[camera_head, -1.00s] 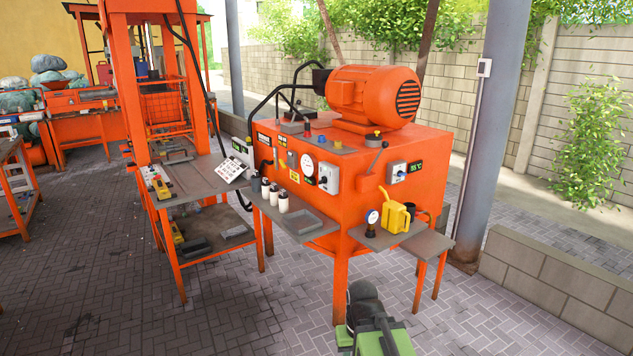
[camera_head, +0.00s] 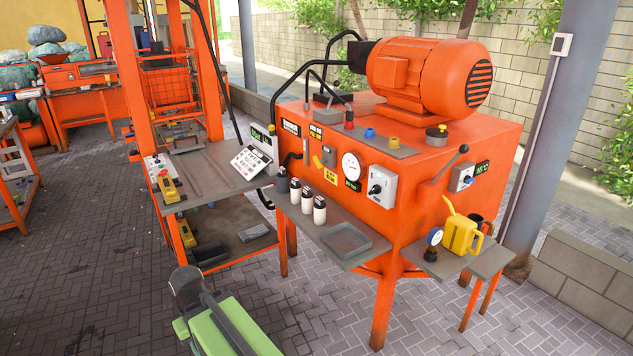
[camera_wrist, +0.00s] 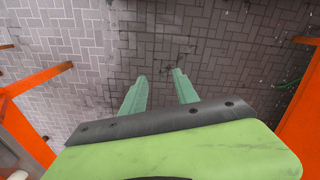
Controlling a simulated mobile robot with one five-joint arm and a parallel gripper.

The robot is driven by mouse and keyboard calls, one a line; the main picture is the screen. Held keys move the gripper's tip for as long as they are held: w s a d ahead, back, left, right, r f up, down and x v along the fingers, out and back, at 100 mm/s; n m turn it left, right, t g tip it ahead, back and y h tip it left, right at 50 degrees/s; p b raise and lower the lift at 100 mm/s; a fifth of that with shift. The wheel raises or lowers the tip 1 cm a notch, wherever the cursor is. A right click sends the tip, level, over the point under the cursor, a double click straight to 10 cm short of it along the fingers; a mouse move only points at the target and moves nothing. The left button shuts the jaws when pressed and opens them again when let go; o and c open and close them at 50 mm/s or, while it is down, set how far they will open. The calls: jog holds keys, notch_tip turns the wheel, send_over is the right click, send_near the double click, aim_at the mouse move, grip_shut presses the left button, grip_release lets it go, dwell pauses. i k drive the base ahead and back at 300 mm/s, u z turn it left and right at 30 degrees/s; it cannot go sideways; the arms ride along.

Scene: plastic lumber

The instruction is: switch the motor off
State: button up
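The orange motor (camera_head: 430,75) lies on top of a large orange machine cabinet (camera_head: 420,225). Which of these controls the motor is not shown. My gripper (camera_wrist: 158,75) points at the paved floor in the wrist view. Its two green fingers are apart with nothing between them. In the head view my arm is low, in front of the cabinet, and the fingers are not seen.
A grey shelf (camera_head: 322,232) with dark and white bottles juts out below the panel. A side shelf (camera_head: 470,262) holds a yellow can (camera_head: 461,233) and a small gauge. An orange rack (camera_head: 135,85) stands left. Paved floor (camera_head: 90,270) is free at front left.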

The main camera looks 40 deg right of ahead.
aim_at(376, 189)
jog(key=u, duration=0.2)
jog(key=i, duration=0.85)
jog(key=u, duration=0.05)
